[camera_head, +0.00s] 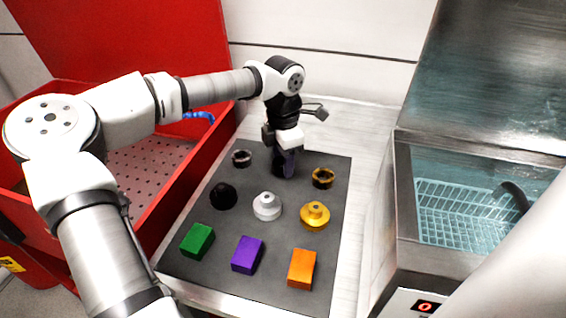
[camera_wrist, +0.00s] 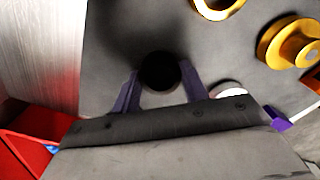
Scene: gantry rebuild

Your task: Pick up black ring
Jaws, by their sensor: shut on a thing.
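My gripper (camera_head: 286,165) points down over the back middle of the dark mat (camera_head: 335,240). In the wrist view, its two purple fingers (camera_wrist: 160,82) are shut on a round black thing, which I take as the black ring (camera_wrist: 158,68). Its hole cannot be made out. In the head view, the gripper mostly hides it, and I cannot tell whether it touches the mat. A separate dark, shiny ring (camera_head: 241,158) lies left of the gripper. A gold ring (camera_head: 322,178) lies to the right.
A black knob-like part (camera_head: 222,196), a silver one (camera_head: 267,206) and a gold one (camera_head: 315,216) stand in front. Green (camera_head: 198,241), purple (camera_head: 247,255) and orange (camera_head: 301,269) blocks are nearest. An open red case (camera_head: 180,185) is left; a metal basin with a basket (camera_head: 460,215) is right.

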